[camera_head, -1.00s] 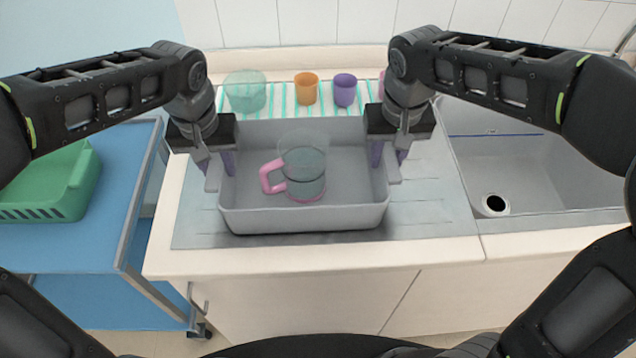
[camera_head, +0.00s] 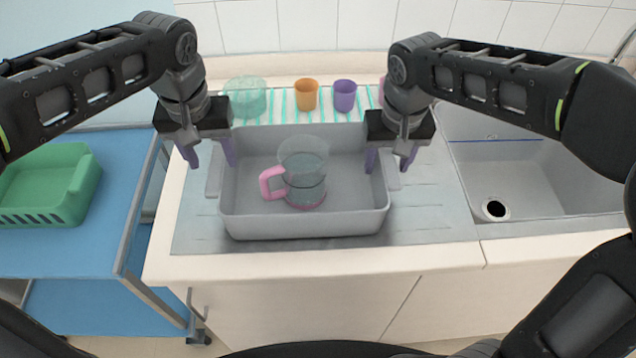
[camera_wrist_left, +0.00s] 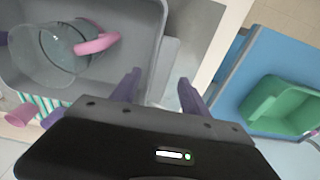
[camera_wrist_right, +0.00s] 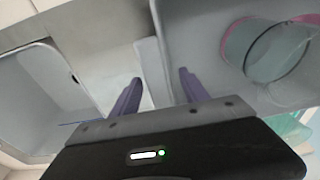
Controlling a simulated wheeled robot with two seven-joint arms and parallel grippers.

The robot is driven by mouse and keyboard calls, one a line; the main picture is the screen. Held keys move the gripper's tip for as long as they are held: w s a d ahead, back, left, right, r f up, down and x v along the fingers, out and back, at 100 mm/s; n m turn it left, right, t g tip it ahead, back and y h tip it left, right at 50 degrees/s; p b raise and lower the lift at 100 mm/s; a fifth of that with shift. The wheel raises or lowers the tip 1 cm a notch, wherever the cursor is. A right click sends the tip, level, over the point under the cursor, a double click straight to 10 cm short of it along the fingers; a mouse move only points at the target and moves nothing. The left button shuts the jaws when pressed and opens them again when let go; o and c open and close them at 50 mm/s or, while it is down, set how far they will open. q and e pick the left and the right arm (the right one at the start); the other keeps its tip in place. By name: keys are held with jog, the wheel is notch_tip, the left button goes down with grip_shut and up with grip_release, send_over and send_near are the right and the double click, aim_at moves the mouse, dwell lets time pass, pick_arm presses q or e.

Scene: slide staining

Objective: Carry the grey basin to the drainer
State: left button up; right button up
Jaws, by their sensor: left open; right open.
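The grey basin (camera_head: 305,222) rests level on the ridged grey drainer (camera_head: 435,215) beside the sink. A clear jug with a pink handle (camera_head: 303,175) stands upright inside the basin. My left gripper (camera_head: 210,162) is open and empty, just above the basin's left handle (camera_head: 212,182). In the left wrist view that handle (camera_wrist_left: 170,65) lies between and beyond the open fingers. My right gripper (camera_head: 389,163) is open above the basin's right handle (camera_head: 393,179). In the right wrist view that handle (camera_wrist_right: 148,62) also shows between the spread fingers.
The sink (camera_head: 535,175) opens to the right. A blue trolley (camera_head: 95,235) with a green tray (camera_head: 50,185) stands at the left. Behind the basin, a clear bowl (camera_head: 245,95), an orange cup (camera_head: 306,95) and a purple cup (camera_head: 345,95) stand on a striped mat.

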pick_arm(q)
notch_tip(320, 180, up, 7)
jog(key=shift+s+f, duration=0.2)
jog(key=shift+s, duration=0.2)
pick_arm(e)
jog(key=shift+r, duration=0.1)
notch_tip(320, 180, up, 12)
jog(key=s, duration=0.1)
jog(key=shift+s, duration=0.25)
pick_arm(q)
jog(key=shift+s+f, duration=0.1)
pick_arm(e)
jog(key=shift+f, duration=0.25)
